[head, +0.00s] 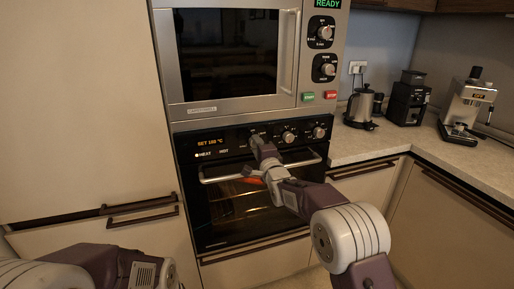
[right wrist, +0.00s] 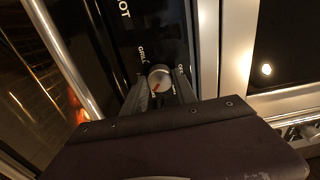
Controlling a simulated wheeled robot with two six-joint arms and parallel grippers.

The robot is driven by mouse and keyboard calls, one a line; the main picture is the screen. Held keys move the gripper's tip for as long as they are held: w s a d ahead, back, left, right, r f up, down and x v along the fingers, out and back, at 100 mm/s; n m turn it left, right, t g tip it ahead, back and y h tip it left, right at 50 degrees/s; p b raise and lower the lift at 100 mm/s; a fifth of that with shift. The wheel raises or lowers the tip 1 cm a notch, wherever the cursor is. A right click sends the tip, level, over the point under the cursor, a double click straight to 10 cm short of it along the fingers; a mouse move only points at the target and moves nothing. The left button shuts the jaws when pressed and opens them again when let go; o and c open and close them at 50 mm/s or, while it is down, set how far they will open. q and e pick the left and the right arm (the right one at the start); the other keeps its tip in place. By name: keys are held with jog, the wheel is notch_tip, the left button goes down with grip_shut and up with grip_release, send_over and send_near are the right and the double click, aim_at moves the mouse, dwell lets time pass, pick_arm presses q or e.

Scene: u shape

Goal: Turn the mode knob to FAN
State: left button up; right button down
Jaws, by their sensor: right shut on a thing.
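The mode knob (right wrist: 159,76) is a small round silver knob with a reddish pointer line, on the oven's black control panel (head: 226,143). In the right wrist view it sits between the two fingers of my right gripper (right wrist: 158,88), which is shut on it. The pointer slants toward the lower left in that view. A GRILL label is near it; other labels are partly covered, and I cannot read FAN. In the head view my right gripper (head: 256,141) covers the oven's leftmost knob. Parts of my left arm show at the lower left, without its fingers.
The oven display (head: 213,143) reads SET 180 °C, with a lit HEAT light below. Two other oven knobs (head: 288,136) (head: 318,132) are to the right. The oven handle (head: 222,178) runs below my right gripper. A microwave (head: 232,55) is above; a kettle (head: 362,106) stands right.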

jog(key=m, duration=0.4)
jog(key=shift+f+m, duration=0.1)
jog(key=shift+m, duration=0.2)
jog(key=shift+m+b, duration=0.4)
jog(key=shift+m, duration=1.8)
jog(key=c, duration=1)
grip_release()
jog(key=shift+s, duration=0.1)
jog(key=b+v, duration=0.1)
jog(key=v, duration=0.8)
